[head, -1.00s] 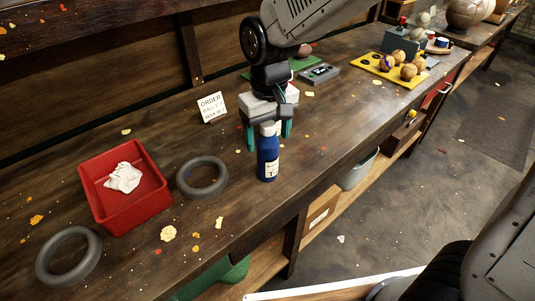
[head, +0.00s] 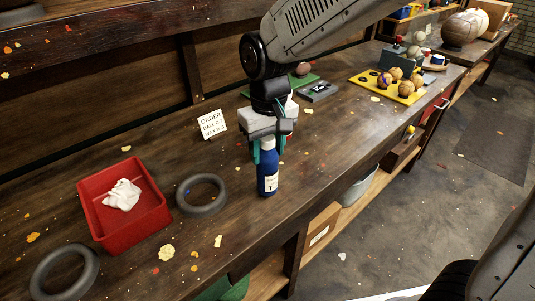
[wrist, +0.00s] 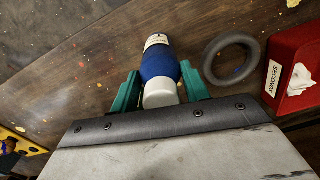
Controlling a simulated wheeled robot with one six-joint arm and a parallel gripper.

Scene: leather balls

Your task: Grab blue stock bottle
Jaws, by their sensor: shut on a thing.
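The blue stock bottle (head: 267,178) has a white cap and a white label, and stands upright on the wooden workbench near its front edge. My gripper (head: 267,153) is above it with its teal fingers on both sides of the bottle's upper part, shut on it. In the wrist view the bottle (wrist: 160,68) lies between the two teal fingers of my gripper (wrist: 160,90), its white cap nearest the camera. The fingers hide part of the bottle's sides in the head view.
A dark ring (head: 202,195) lies left of the bottle, beside a red tray (head: 92,185) holding a white cloth (head: 122,194). Another ring (head: 64,273) is at the front left. An order card (head: 212,124) stands behind. A yellow board (head: 372,90) with several balls is at the far right.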

